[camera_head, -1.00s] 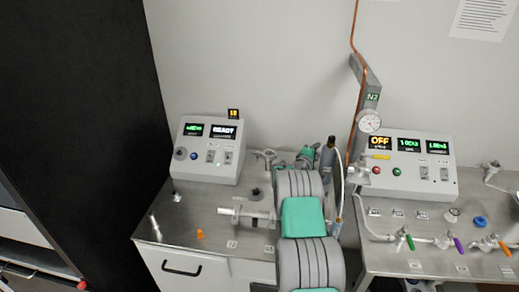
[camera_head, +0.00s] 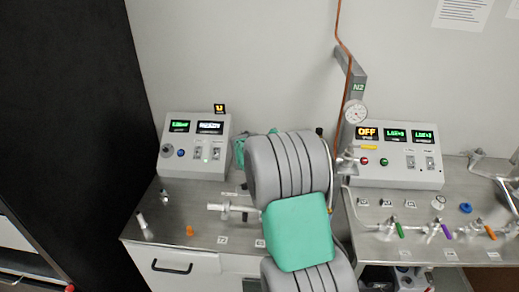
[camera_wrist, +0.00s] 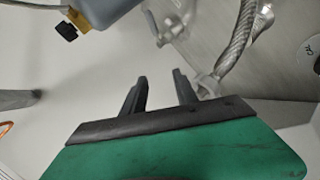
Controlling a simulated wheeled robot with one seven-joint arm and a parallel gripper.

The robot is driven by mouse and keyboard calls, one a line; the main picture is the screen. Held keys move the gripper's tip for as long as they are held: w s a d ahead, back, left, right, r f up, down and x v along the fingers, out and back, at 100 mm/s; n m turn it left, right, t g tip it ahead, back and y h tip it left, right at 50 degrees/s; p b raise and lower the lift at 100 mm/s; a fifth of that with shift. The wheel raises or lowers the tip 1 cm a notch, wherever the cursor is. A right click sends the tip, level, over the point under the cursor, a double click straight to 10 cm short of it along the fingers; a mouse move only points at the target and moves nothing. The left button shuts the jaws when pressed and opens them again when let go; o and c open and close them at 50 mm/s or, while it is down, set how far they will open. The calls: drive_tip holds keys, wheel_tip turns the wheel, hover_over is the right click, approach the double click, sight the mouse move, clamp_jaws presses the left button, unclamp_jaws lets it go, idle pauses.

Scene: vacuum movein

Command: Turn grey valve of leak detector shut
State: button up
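The leak detector appears to be the grey-white box (camera_head: 195,147) with lit displays on the left bench. A grey metal fitting with a horizontal pipe (camera_head: 232,210) lies on the bench in front of it. In the wrist view, my gripper (camera_wrist: 160,76) has its two dark fingers apart with nothing between them. A metal fitting (camera_wrist: 207,85) on a braided hose (camera_wrist: 240,40) is just beyond the right finger. A silvery lobed part (camera_wrist: 170,28) is above the fingers. I cannot tell which part is the grey valve. My arm hides most of the gripper in the head view.
A right bench (camera_head: 345,250) carries a second control box (camera_head: 395,155) showing OFF and several small valves with coloured handles. A gauge (camera_head: 355,112) and copper pipe (camera_head: 339,30) stand between the boxes. In the wrist view, a grey-blue body (camera_wrist: 98,10) with a black knob (camera_wrist: 66,32) is at upper left.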

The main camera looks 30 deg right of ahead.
drive_tip(key=s+a+r+y, duration=0.1)
drive_tip(key=s+a+r, duration=0.1)
drive_tip(key=a, duration=0.3)
drive_tip(key=s+a+r+m+y, duration=0.1)
drive_tip(key=s+a+r+y, duration=0.1)
drive_tip(key=a, duration=0.3)
drive_tip(key=shift+s+m, duration=0.3)
drive_tip(key=shift+s, duration=0.2)
